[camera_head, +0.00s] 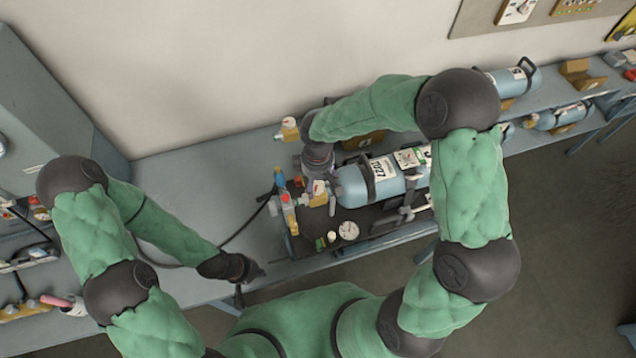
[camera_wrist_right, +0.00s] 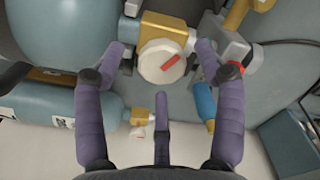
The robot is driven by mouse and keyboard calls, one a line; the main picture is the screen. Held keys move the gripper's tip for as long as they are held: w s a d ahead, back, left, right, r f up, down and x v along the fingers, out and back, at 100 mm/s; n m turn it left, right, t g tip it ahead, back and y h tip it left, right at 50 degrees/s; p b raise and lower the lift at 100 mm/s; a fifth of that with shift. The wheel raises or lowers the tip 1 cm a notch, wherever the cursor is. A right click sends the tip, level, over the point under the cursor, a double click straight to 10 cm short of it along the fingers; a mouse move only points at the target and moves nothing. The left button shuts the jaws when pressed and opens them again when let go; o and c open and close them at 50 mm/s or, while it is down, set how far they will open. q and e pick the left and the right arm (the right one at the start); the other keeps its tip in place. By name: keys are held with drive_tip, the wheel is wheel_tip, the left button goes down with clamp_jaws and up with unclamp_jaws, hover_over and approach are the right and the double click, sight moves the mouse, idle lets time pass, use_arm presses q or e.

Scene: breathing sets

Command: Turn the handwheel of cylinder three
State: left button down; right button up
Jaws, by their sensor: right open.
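A blue cylinder (camera_head: 410,181) with white labels lies on the bench in the head view; I cannot read a cylinder number. Its body fills the upper left of the right wrist view (camera_wrist_right: 65,30). A white round handwheel (camera_wrist_right: 160,64) with a red mark sits on a brass valve (camera_wrist_right: 168,28) beside it. My right gripper (camera_wrist_right: 158,58) is open, with one purple finger on each side of the handwheel; contact cannot be told. In the head view my right gripper (camera_head: 318,185) is at the cylinder's valve end. My left gripper (camera_head: 251,280) hangs at the bench's front edge, its jaws unclear.
A brass-and-blue fitting (camera_head: 287,205) stands left of the valve, with a dark hose (camera_head: 248,226) running from it. A round gauge (camera_head: 348,230) lies in front. More cylinders (camera_head: 515,80) lie farther right.

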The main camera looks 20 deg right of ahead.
sight(318, 186)
wheel_tip(318, 186, up, 11)
idle(0.4)
drive_tip(key=shift+f, duration=0.1)
idle(6.7)
